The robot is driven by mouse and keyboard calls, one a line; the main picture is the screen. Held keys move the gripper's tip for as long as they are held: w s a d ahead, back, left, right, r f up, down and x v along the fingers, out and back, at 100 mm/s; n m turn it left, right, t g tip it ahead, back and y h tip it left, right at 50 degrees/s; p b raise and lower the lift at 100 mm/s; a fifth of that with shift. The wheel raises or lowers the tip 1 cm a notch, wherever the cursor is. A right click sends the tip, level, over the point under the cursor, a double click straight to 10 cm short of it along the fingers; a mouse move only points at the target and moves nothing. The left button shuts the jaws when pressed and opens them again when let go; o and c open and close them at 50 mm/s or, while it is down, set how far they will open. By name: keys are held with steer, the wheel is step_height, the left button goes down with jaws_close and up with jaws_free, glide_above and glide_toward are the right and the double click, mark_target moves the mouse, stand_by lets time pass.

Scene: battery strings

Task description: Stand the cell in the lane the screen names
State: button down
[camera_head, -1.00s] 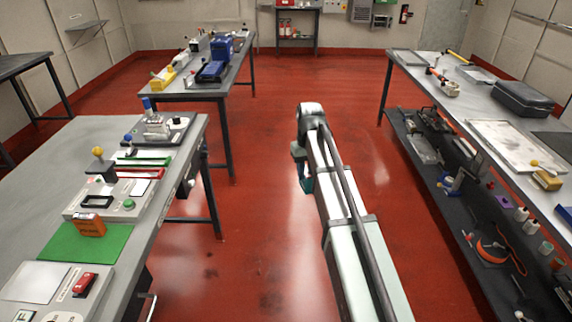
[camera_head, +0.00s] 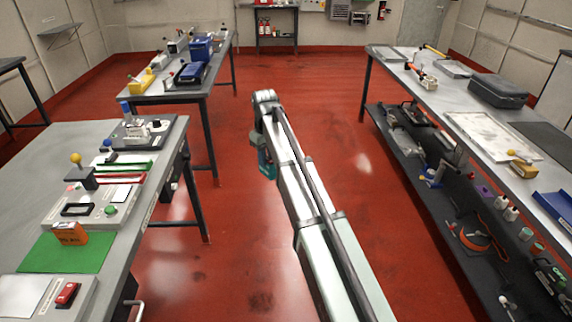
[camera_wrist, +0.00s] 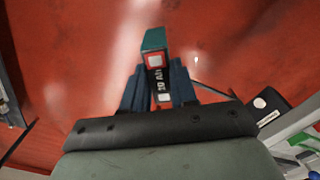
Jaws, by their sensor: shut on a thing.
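A cell (camera_wrist: 155,58) with a teal end and a dark label reading "10 Ah" is held between the two dark fingers of my gripper (camera_wrist: 158,90) in the wrist view. Its lower part is hidden between the fingers. In the head view a teal part of the cell (camera_head: 267,163) shows below my arm's end, over the open red floor right of the left table (camera_head: 160,165). On that table lie a green strip (camera_head: 132,163) and a red strip (camera_head: 122,178), possibly lanes. A grey box with a black-framed window (camera_head: 77,210) stands nearer; I cannot read any screen.
An orange box (camera_head: 70,233) sits on a green mat (camera_head: 35,255) on the left table. A ball-topped lever (camera_head: 76,160) and a dark-based device (camera_head: 145,130) stand farther along. A loaded bench (camera_head: 400,75) runs along the right. The floor between is clear.

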steer(key=w+a+r+n, duration=0.2)
steer(key=a+r+n, duration=0.1)
steer(key=a, duration=1.1)
steer(key=w+a+r+n, duration=0.1)
steer(key=a+r+n, duration=0.2)
steer(key=a, duration=1)
steer(key=s+a+r+n, duration=0.2)
steer(key=a, duration=0.9)
steer(key=s+a+r+n, duration=0.2)
steer(key=s+a, duration=0.1)
steer(key=a, duration=0.9)
steer(key=shift+s+a+r+n, duration=0.15)
steer(key=shift+s+r+n, duration=0.15)
steer(key=shift+n, duration=0.1)
steer(key=shift+f, duration=0.1)
steer(key=shift+f, duration=4.2)
steer(key=shift+f, duration=0.15)
steer(key=c, duration=0.8)
jaws_free()
